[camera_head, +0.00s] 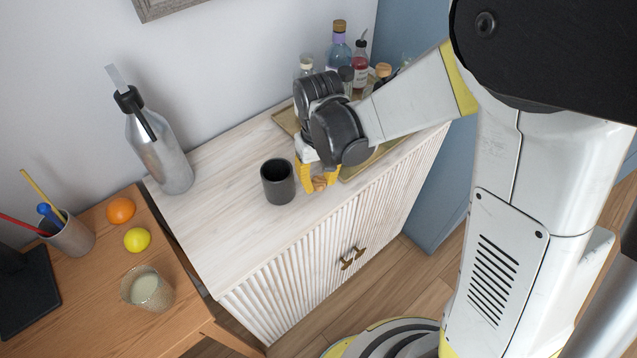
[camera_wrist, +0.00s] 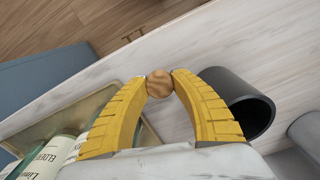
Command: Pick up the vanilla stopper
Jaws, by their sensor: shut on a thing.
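My gripper (camera_head: 318,184) is over the front part of the white cabinet top, just right of the dark mug. Its yellow fingers are shut on a small round brown wooden stopper (camera_head: 320,183). In the wrist view the stopper (camera_wrist: 159,84) sits between the two fingertips, with its round wood-grained top showing. Its underside is hidden, and I cannot tell whether it touches the cabinet top. No writing shows on it.
A dark mug (camera_head: 278,181) stands close beside my gripper. A tray (camera_wrist: 36,131) with several bottles is behind it. A grey bottle (camera_head: 160,146) stands at the cabinet's left. The cabinet top (camera_head: 222,205) is clear at front left.

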